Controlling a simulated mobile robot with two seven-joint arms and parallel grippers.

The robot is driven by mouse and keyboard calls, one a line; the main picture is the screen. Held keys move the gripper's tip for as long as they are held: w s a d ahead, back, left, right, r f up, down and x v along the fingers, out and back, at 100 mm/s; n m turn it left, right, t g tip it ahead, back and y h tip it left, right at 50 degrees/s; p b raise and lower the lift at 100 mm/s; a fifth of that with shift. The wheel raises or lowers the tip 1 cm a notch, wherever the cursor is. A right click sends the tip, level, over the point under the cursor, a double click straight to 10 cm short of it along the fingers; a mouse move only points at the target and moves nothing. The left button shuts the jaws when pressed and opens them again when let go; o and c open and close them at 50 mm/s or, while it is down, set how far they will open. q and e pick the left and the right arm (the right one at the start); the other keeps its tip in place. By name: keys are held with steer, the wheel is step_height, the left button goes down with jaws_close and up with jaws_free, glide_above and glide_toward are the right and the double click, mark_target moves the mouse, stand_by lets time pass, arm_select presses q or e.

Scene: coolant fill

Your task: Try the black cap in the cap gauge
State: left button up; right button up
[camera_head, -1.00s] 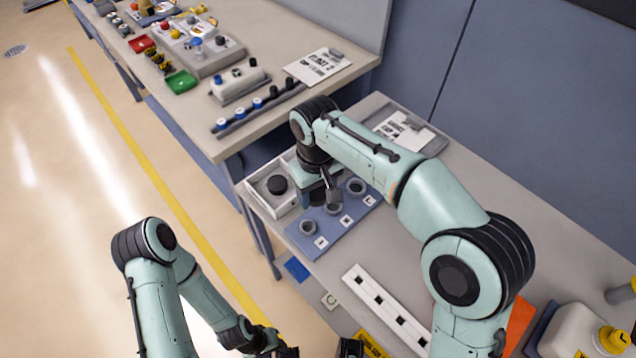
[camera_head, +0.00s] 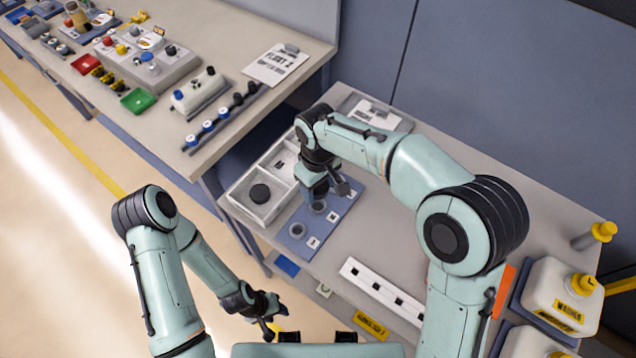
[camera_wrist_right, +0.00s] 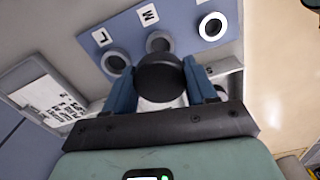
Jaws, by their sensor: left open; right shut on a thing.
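My right gripper (camera_wrist_right: 163,92) is shut on a black cap (camera_wrist_right: 160,75), round and dark, held between its blue fingers. The cap gauge is a blue board (camera_head: 285,240) with a row of grey rings and white letter labels. In the right wrist view, the rings (camera_wrist_right: 115,62) show just beyond the cap, and the cap overlaps the edge of the middle one, near the letter M. In the head view, my right gripper (camera_head: 318,190) is over the gauge and hides its far ring; the held cap is not clear there. My left gripper (camera_head: 268,312) is open and empty, off the table's front edge.
A white divided tray (camera_head: 240,212) with a round black piece (camera_head: 260,193) stands left of the gauge. A white strip with dark squares (camera_head: 383,291) lies in front. White jugs (camera_head: 562,295) stand at right. A printed sheet (camera_head: 380,115) lies behind.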

steer(key=b, duration=0.2)
glide_above(318, 207)
steer(key=shift+s+f, duration=0.15)
steer(key=shift+f, duration=1.9)
arm_select(q)
steer(key=shift+s+f, duration=0.5)
steer(key=shift+f, duration=0.2)
steer(key=shift+s+f, duration=0.45)
steer(key=shift+f, duration=0.25)
arm_select(e)
steer(key=shift+f, duration=0.65)
arm_select(q)
steer(key=shift+w+r, duration=0.15)
steer(key=shift+r, duration=0.05)
steer(key=shift+s+f+b, duration=0.45)
steer(key=shift+f+b, duration=0.05)
steer(key=shift+f, duration=0.2)
arm_select(e)
steer(key=shift+f, duration=1.25)
steer(key=o, duration=1.2)
arm_select(q)
steer(key=shift+w+r+p, duration=0.35)
steer(key=shift+r+p, duration=0.05)
steer(key=shift+r, duration=0.15)
steer(key=shift+w+r+p, duration=0.3)
steer(key=shift+r+p, duration=0.1)
steer(key=shift+r, duration=0.1)
arm_select(e)
step_height(318, 207, up, 13)
steer(key=shift+r, duration=0.2)
